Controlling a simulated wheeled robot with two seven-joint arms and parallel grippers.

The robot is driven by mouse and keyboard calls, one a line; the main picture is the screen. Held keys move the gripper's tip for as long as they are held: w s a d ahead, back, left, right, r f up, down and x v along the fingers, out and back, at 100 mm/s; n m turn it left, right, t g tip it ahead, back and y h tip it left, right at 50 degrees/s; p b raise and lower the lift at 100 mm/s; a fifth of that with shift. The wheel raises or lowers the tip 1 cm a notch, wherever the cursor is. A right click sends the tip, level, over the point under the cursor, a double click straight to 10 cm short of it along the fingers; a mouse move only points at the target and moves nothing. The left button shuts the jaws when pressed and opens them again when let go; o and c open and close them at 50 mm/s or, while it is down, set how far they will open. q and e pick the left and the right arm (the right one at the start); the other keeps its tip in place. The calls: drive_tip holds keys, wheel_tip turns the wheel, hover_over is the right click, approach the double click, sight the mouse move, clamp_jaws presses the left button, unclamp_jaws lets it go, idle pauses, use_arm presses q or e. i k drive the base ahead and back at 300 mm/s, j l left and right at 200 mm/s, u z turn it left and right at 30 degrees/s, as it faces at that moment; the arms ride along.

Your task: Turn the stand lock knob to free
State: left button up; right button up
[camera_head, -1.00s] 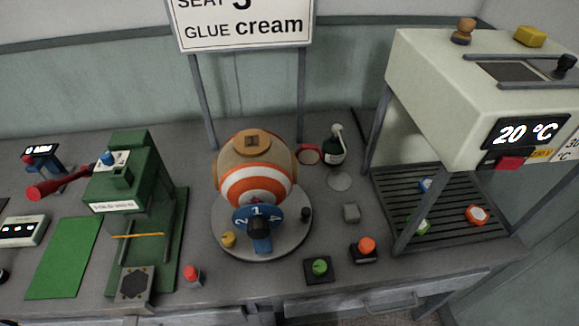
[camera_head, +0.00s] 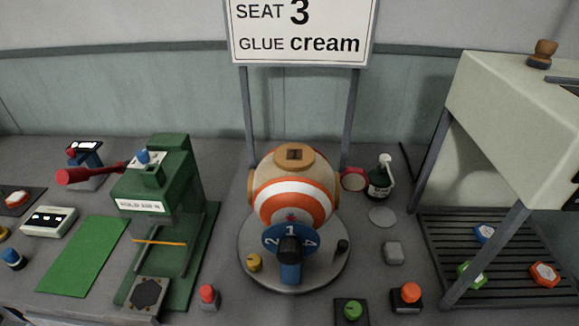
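A round grey stand (camera_head: 314,279) sits at the middle of the bench and carries an orange, white and tan ball (camera_head: 292,196). A blue dial (camera_head: 271,239) marked with numbers, with a dark knob in front, stands before the ball. A yellow knob (camera_head: 254,262) is at the stand's left side and a small black knob (camera_head: 343,246) at its right side. I cannot tell from the picture which one is the stand lock knob. Neither of my grippers is in view.
A green press (camera_head: 158,190) with a red lever stands left. A cream machine on legs (camera_head: 510,120) stands right over a dark rack (camera_head: 500,295) with coloured pieces. A green knob (camera_head: 352,309) and orange button (camera_head: 411,292) are at the front. A sign (camera_head: 300,35) stands behind.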

sight(255, 262)
drive_tip(key=k+j+u, duration=0.15)
drive_tip(key=j, duration=0.2)
drive_tip(key=k+j+u, duration=0.2)
drive_tip(key=j, duration=0.2)
drive_tip(key=j+u, duration=0.15)
drive_tip(key=j, duration=0.2)
drive_tip(key=k, duration=0.05)
